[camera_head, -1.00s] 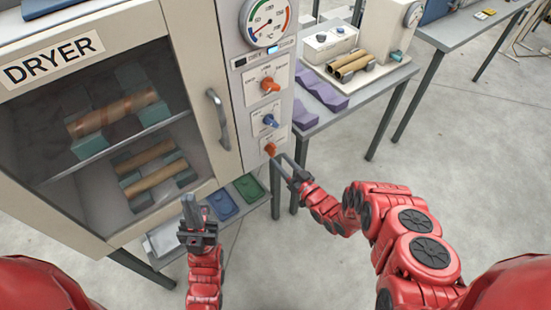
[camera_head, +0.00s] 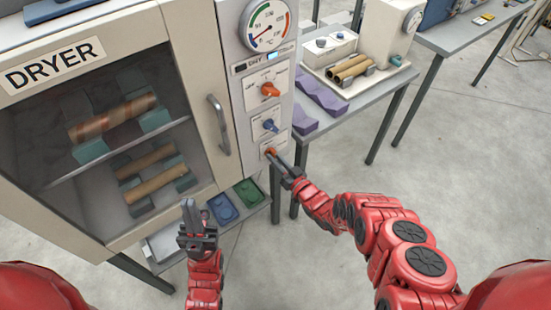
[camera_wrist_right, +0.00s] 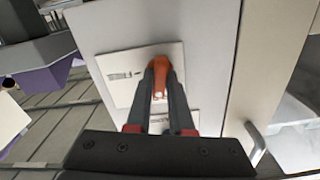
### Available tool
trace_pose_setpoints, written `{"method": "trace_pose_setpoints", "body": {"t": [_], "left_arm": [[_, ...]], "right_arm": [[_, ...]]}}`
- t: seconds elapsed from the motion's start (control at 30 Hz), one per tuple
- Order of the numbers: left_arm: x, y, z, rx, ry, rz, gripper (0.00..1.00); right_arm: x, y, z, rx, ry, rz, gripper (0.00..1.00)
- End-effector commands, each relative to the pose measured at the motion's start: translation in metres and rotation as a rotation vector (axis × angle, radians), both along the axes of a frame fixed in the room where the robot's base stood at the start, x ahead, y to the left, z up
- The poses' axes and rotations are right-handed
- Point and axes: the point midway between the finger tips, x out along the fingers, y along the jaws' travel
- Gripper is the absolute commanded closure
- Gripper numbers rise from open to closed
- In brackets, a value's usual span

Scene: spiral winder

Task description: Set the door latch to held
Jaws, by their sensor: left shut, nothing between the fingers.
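The dryer's control panel (camera_head: 255,95) has three knobs; their labels are too small to read. The lowest is an orange knob (camera_head: 270,152), which also shows in the right wrist view (camera_wrist_right: 161,63). My right gripper (camera_head: 273,157) reaches it from the front. In the right wrist view, its fingers (camera_wrist_right: 161,78) are closed against both sides of the orange knob. My left gripper (camera_head: 191,212) is shut and empty, pointing up below the dryer door (camera_head: 205,90).
An upper orange knob (camera_head: 270,90) and a blue knob (camera_head: 270,125) sit above the lowest one. The door handle (camera_head: 219,125) is left of the panel. A table (camera_head: 370,100) with purple blocks (camera_head: 320,98) stands to the right.

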Motion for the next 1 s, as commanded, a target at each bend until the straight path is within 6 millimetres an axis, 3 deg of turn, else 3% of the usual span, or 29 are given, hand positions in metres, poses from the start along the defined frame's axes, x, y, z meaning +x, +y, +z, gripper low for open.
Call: {"method": "trace_pose_setpoints", "body": {"t": [0.27, 0.6, 0.87, 0.9, 1.0], "left_arm": [[0.000, 0.000, 0.001, 0.000, 0.000, 0.000, 1.00], [0.000, 0.000, 0.015, 0.000, 0.000, 0.000, 1.00], [0.000, 0.000, 0.014, 0.000, 0.000, 0.000, 1.00], [0.000, 0.000, 0.014, 0.000, 0.000, 0.000, 1.00], [0.000, 0.000, 0.014, 0.000, 0.000, 0.000, 1.00]], "right_arm": [[0.000, 0.000, 0.000, -0.003, -0.002, 0.000, 1.00], [0.000, 0.000, 0.002, -0.204, -0.150, 0.001, 1.00], [0.001, 0.000, 0.001, -0.210, -0.155, 0.000, 1.00], [0.001, 0.000, 0.001, -0.211, -0.154, 0.000, 0.76], [0.000, 0.000, 0.000, -0.210, -0.154, 0.000, 0.58]]}}
